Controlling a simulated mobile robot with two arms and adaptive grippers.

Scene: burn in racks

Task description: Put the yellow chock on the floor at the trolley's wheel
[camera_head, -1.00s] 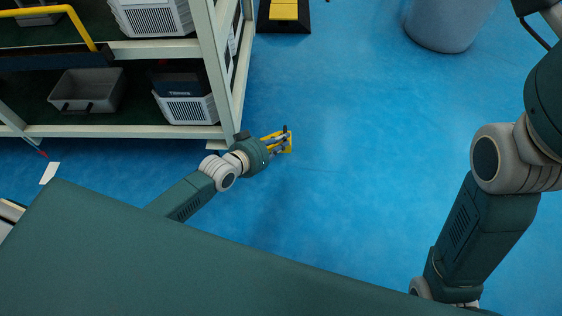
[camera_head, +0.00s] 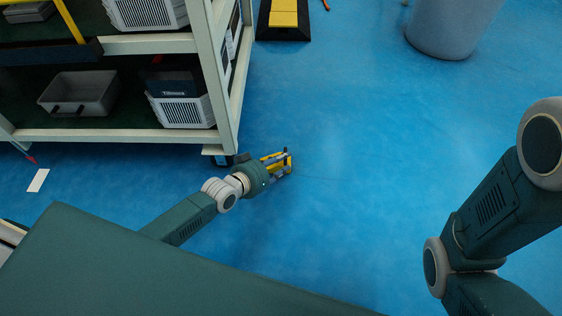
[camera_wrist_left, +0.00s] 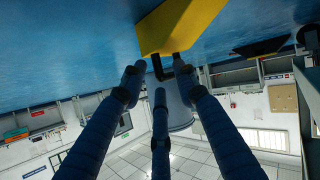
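The yellow chock (camera_head: 288,162) is at the fingertips of my left gripper (camera_head: 279,164), just right of the trolley's near corner. In the left wrist view the chock (camera_wrist_left: 180,25) shows large beyond the fingers (camera_wrist_left: 160,80), which close around a dark part on it. I cannot tell whether it touches the floor. The trolley (camera_head: 120,134) is a pale-framed rack with green shelves. Its dark wheel (camera_head: 222,160) shows under the corner post, partly hidden beside my left wrist. My right arm is at the right; its gripper is out of view.
The trolley carries a grey bin (camera_head: 80,92) and vented boxes (camera_head: 182,110). A black-and-yellow block (camera_head: 284,20) lies on the floor at the back. A grey round tub (camera_head: 452,25) stands at the back right. The blue floor between is clear.

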